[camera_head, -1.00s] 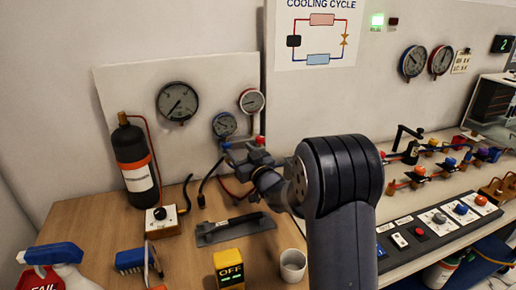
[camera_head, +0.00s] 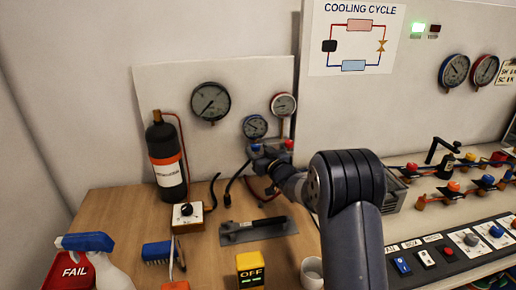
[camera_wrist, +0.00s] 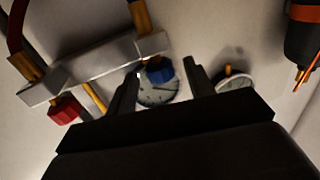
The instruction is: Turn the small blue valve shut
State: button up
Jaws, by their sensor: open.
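The small blue valve knob (camera_head: 256,148) is on the manifold below the blue-rimmed gauge (camera_head: 255,126) in the head view. In the wrist view the blue knob (camera_wrist: 159,71) shows between the two fingertips, nearer the right one. My gripper (camera_wrist: 163,80) is open, its fingers on either side of the knob; I cannot tell whether either touches it. In the head view my gripper (camera_head: 262,162) is at the manifold, partly hiding it. The red valve knob (camera_head: 288,144) is to the right; it also shows in the wrist view (camera_wrist: 65,109), left of my fingers.
A black cylinder (camera_head: 166,160) stands left on the bench. A panel with pipes and switches (camera_head: 440,252) is to the right.

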jog(key=shift+w+a, duration=0.25)
jog(key=shift+w, duration=0.2)
jog(key=shift+c, duration=0.5)
jog(key=c, duration=0.9)
jog(key=shift+b, duration=0.35)
jog(key=shift+f+m+t+h+b, duration=0.1)
jog(key=shift+m+t+h+b, duration=0.25)
jog(key=shift+b, duration=0.75)
jog(key=shift+r+m+h+b, duration=0.2)
jog(key=shift+m+h+b, duration=0.35)
jog(key=shift+b, duration=0.65)
jog(key=o, duration=1)
jog(key=shift+s, duration=0.1)
